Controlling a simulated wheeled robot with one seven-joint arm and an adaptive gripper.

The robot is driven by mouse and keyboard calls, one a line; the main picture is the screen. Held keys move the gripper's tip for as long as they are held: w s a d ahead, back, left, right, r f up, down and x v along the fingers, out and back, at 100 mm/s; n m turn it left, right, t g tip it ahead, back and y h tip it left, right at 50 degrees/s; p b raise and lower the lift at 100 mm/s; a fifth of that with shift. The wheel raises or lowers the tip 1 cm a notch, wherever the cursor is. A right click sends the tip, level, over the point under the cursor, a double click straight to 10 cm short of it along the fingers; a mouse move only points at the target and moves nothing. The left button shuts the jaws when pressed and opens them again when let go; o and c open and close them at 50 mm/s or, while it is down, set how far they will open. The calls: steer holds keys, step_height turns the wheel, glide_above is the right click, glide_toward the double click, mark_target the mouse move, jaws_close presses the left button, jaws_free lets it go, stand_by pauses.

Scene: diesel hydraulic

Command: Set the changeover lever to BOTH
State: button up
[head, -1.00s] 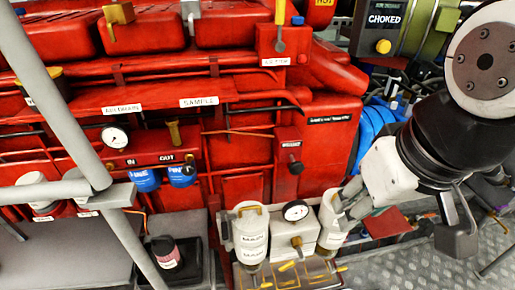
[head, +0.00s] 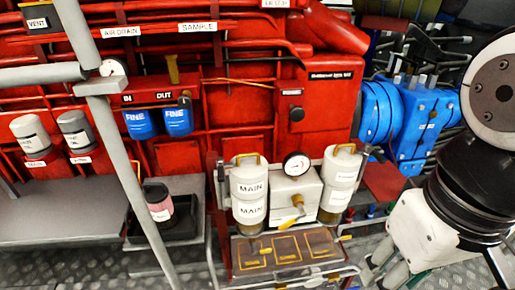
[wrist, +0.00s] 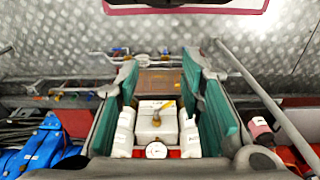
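A white duplex filter block (head: 296,185) stands between two white canisters, the left one marked MAIN (head: 250,195) and the right one (head: 340,180). On its front is a lever with a yellow-orange handle (head: 298,203), which I take for the changeover lever. Its position label cannot be read. In the wrist view the lever (wrist: 162,111) shows between my fingers, pointing up and right, with the block (wrist: 155,122) below it. My gripper (wrist: 160,68) is open and empty, its teal pads wide apart. In the head view my gripper (head: 382,268) is right of and below the right canister, apart from it.
A round gauge (head: 297,165) sits on top of the block. A brown tray with yellow outlines (head: 285,250) and a metal rail lie in front. Blue machinery (head: 410,115) is at the right. A grey post (head: 120,150) crosses the left. Red engine parts fill the back.

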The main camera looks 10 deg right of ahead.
steer(key=shift+w, duration=0.1)
steer(key=shift+c, duration=0.6)
steer(key=n+b, duration=0.3)
steer(key=n, duration=1.5)
glide_above(290, 220)
step_height(290, 220, down, 20)
steer(key=shift+g, duration=0.4)
step_height(290, 220, down, 13)
steer(key=b, duration=0.5)
steer(key=shift+r+b, duration=0.15)
steer(key=shift+b, duration=0.2)
steer(key=shift+c, duration=0.2)
jaws_close()
